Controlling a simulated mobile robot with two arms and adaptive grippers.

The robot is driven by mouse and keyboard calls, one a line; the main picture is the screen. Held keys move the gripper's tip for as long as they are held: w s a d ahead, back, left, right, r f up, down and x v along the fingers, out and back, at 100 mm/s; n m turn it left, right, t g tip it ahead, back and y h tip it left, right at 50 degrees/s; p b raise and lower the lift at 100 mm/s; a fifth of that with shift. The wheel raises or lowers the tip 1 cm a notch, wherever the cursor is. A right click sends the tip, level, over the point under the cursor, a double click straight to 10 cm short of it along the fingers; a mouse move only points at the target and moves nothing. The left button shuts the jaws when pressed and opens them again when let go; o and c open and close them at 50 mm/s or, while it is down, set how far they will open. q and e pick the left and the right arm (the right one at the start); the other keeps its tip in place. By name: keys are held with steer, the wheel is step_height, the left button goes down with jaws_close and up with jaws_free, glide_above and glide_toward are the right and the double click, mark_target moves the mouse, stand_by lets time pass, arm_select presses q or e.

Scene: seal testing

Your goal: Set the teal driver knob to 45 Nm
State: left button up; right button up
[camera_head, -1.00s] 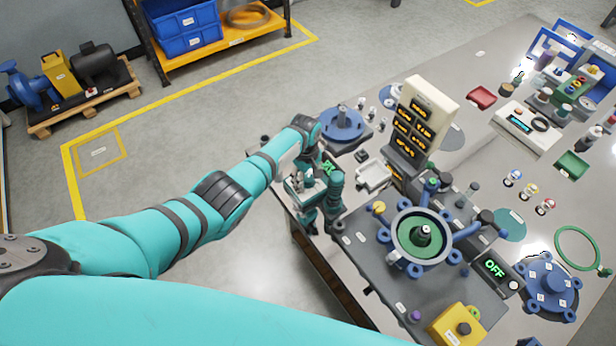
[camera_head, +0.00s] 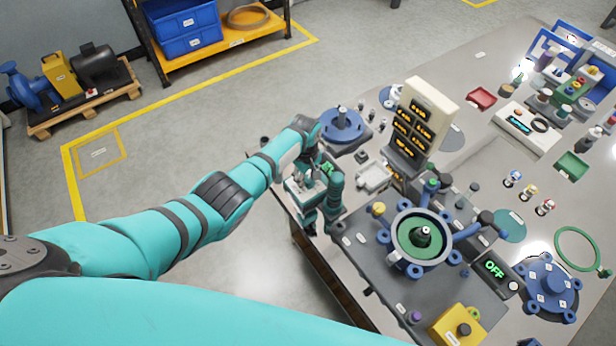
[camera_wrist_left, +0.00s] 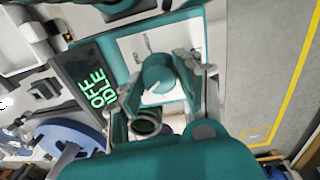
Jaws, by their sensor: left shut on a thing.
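The teal driver (camera_head: 334,190) stands near the table's left edge, partly hidden by my left gripper (camera_head: 308,192). In the left wrist view, the round teal knob (camera_wrist_left: 157,74) sits in front of a white panel (camera_wrist_left: 190,38). My left gripper's grey fingers (camera_wrist_left: 158,84) are around the knob and shut on it. Next to it, a dark display (camera_wrist_left: 92,80) shows green text reading OFF and IDLE. No 45 Nm mark on the knob is readable. My right gripper is not in view.
A cream panel with orange readouts (camera_head: 420,118) stands behind and right of the driver. A blue round fixture (camera_head: 342,125) sits behind it. A grey station with a green-lined ring (camera_head: 421,236) is to the right.

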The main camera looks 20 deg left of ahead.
arm_select(q)
steer(key=m, duration=0.5)
steer(key=shift+m, duration=0.4)
steer(key=m, duration=0.6)
steer(key=shift+b, duration=0.4)
steer(key=m, duration=0.5)
steer(key=shift+w+a+m+g+b, duration=0.1)
steer(key=shift+m+g+b, duration=0.3)
steer(key=m, duration=0.5)
steer(key=shift+m+b, duration=0.3)
steer(key=shift+b, duration=0.1)
steer(key=o, duration=1.2)
steer(key=shift+c, duration=0.2)
steer(key=shift+r, duration=0.1)
